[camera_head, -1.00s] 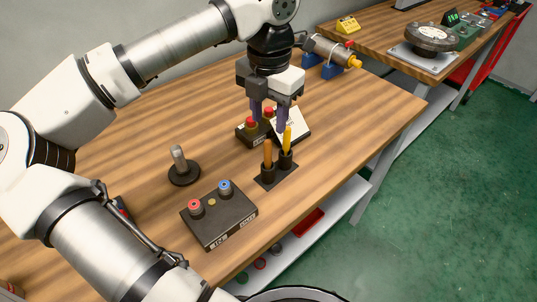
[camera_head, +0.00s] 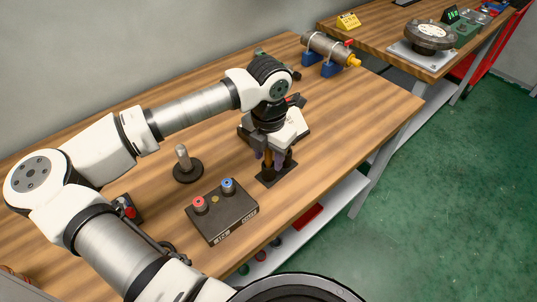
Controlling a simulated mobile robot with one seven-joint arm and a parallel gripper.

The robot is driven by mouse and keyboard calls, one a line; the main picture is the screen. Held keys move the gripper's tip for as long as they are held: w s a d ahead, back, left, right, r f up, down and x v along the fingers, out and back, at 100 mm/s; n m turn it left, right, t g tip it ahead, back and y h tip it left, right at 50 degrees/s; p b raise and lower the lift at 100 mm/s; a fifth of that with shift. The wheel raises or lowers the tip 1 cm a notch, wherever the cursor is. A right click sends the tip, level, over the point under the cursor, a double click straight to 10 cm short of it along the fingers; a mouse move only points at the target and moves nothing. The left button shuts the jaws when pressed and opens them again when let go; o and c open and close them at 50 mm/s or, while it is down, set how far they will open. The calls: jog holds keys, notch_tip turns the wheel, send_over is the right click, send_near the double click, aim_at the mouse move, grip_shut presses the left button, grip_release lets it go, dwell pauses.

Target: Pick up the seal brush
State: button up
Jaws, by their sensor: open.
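My gripper (camera_head: 269,160) points down over the small black two-socket holder (camera_head: 264,181) near the table's front edge. Its purple-grey fingers are apart and reach down to the level of the sockets. The orange-brown handle of one brush (camera_head: 268,162) shows narrowly between the fingers. The other, yellow-handled one is hidden behind the gripper. Which of the two is the seal brush I cannot tell, nor whether a finger touches a handle.
A black box with red and blue knobs (camera_head: 222,212) lies left of the holder. A round-based metal post (camera_head: 185,165) stands behind it. A cylinder on blue supports (camera_head: 327,50) is farther back.

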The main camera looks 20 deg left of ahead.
grip_shut()
jog(key=shift+r, duration=0.1)
notch_tip(320, 180, up, 20)
jog(key=b, duration=0.3)
dwell(0.5)
